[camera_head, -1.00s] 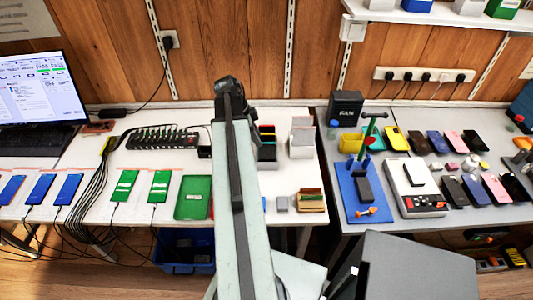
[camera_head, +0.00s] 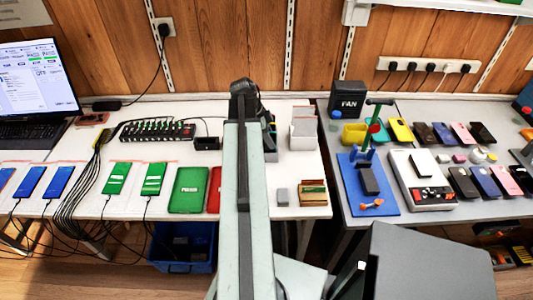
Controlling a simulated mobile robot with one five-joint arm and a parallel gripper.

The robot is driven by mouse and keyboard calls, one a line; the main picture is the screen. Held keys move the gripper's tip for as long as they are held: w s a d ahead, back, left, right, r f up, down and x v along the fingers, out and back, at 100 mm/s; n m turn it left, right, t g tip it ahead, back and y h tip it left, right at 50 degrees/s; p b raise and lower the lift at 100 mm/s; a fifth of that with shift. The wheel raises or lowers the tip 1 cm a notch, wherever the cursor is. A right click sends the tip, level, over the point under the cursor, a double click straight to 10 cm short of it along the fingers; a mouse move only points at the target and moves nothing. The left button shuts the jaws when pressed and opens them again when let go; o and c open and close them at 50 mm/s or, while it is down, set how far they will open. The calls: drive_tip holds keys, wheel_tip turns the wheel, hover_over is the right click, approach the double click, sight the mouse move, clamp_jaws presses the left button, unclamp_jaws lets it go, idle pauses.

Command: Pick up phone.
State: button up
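Several phones lie on the two tables. Blue phones (camera_head: 30,181) and green phones (camera_head: 117,178) lie cabled on the left table. On the right table a yellow phone (camera_head: 401,130), a red-pink phone (camera_head: 463,133) and dark phones (camera_head: 482,133) lie at the back, and more, such as a pink phone (camera_head: 502,180), lie in front. Which phone is meant cannot be told. My arm rises through the middle of the view; its gripper fingers are not visible at its far end.
A green tray (camera_head: 188,190) and a red tray (camera_head: 214,190) lie beside my arm. A laptop (camera_head: 38,90) stands at left. A black FAN box (camera_head: 347,98) and a white device with buttons (camera_head: 421,180) stand on the right table. A blue crate (camera_head: 183,247) is below the left table.

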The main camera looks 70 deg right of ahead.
drive_tip(key=shift+r, duration=0.1)
clamp_jaws()
idle(1.3)
